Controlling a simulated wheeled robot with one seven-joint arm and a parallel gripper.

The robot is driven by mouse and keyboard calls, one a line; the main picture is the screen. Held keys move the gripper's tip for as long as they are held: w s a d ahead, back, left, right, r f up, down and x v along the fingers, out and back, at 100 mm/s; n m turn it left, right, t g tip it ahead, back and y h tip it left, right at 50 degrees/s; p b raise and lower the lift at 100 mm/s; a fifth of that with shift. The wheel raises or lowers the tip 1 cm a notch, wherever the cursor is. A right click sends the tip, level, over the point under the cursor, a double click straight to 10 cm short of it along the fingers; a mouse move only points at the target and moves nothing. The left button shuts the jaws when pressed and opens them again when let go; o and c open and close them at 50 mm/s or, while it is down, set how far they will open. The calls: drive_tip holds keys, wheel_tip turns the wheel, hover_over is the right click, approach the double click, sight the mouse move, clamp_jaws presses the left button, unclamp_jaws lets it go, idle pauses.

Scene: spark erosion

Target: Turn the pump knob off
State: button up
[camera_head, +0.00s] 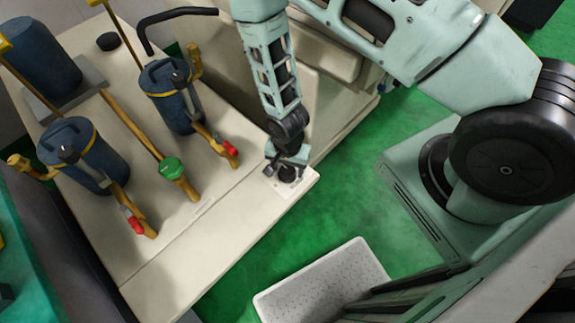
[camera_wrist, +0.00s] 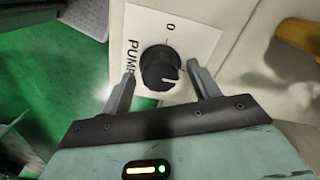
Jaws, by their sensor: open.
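The pump knob (camera_wrist: 160,69) is a round black knob with a white pointer line, on a white plate (camera_wrist: 196,33) marked "PUMP" and "0". In the wrist view its pointer line is turned toward the lower right, away from the "0" mark at the top. My gripper (camera_wrist: 164,88) is open, with one finger on each side of the knob and visible gaps between. Whether a fingertip touches the plate cannot be told. In the head view my gripper (camera_head: 287,165) is over the plate at the cabinet's front right corner, and the knob (camera_head: 287,178) is partly covered.
The cream cabinet top (camera_head: 230,225) carries blue canisters (camera_head: 82,150), brass pipes and red-handled valves (camera_head: 136,225). A green valve knob (camera_head: 172,168) stands left of my gripper. A white perforated tray (camera_head: 320,285) lies at the lower middle. Green floor is open right of the cabinet.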

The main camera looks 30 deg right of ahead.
drive_tip(key=c, duration=1)
drive_tip(key=shift+o, duration=0.2)
drive_tip(key=shift+n, duration=0.3)
drive_tip(key=n+b, duration=0.1)
drive_tip(key=n, duration=0.3)
drive_tip(key=shift+b, duration=0.4)
drive_tip(key=n+b, duration=0.1)
drive_tip(key=n, duration=0.3)
drive_tip(key=shift+n, duration=0.4)
drive_tip(key=n+b, duration=0.1)
drive_tip(key=n, duration=0.3)
drive_tip(key=shift+n, duration=0.3)
drive_tip(key=shift+n+b, duration=0.55)
drive_tip(key=shift+n, duration=1.35)
